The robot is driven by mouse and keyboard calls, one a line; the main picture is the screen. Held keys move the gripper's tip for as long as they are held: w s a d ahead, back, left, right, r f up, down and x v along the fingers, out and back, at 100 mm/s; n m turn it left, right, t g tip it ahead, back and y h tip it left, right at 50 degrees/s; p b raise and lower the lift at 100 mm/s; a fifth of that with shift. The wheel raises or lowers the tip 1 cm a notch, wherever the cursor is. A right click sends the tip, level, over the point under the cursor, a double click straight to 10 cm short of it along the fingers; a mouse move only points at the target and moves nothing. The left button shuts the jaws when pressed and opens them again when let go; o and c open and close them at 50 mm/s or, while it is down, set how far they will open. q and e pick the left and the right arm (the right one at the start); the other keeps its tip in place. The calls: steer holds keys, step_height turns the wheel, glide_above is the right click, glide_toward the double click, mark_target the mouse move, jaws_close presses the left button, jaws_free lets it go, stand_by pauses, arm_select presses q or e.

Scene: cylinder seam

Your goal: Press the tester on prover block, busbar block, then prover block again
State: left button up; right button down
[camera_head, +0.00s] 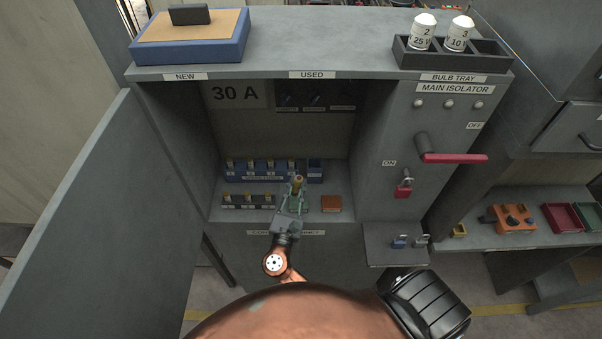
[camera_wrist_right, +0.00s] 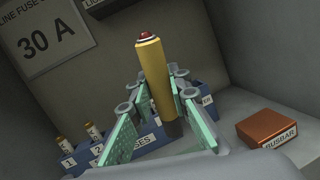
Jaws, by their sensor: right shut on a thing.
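My right gripper (camera_head: 296,195) reaches into the open cabinet and is shut on the tester (camera_head: 298,182). In the right wrist view, the tester (camera_wrist_right: 155,80) is a yellow cylinder with a red tip pointing up, slightly tilted between the green finger pads. The copper-brown busbar block (camera_wrist_right: 275,128) sits on the cabinet floor to the right, apart from the tester; it also shows in the head view (camera_head: 331,203). A small blue block (camera_head: 315,170) stands behind the gripper. Its label is partly hidden in the wrist view, ending in "ER"; it may be the prover block. My left gripper is not in view.
The cabinet door (camera_head: 110,210) is open at left. The isolator handle (camera_head: 453,158) juts out at right, with a red padlock (camera_head: 403,188) below. A small ledge (camera_head: 395,255) holds two more padlocks.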

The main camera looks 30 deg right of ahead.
steer(key=shift+s+d+r+m+g+h, duration=0.1)
steer(key=shift+d+r+m+g+h, duration=0.15)
steer(key=shift+d+m+g+h, duration=0.35)
steer(key=shift+d+f+b, duration=0.15)
steer(key=shift+f+b, duration=0.15)
steer(key=shift+b, duration=0.05)
steer(key=shift+f+b, duration=0.3)
step_height(320, 180, down, 4)
steer(key=b, duration=0.3)
steer(key=shift+b, duration=0.4)
steer(key=shift+f, duration=0.2)
arm_select(q)
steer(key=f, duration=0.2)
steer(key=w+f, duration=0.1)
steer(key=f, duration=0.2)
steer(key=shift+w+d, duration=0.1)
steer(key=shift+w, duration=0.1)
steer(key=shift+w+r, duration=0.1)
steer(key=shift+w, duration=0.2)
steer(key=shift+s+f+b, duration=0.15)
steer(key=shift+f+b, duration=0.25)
steer(key=shift+b, duration=0.1)
arm_select(e)
steer(key=shift+f, duration=0.55)
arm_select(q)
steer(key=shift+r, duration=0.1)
arm_select(e)
steer(key=shift+f+t, duration=0.15)
steer(key=shift+t, duration=0.15)
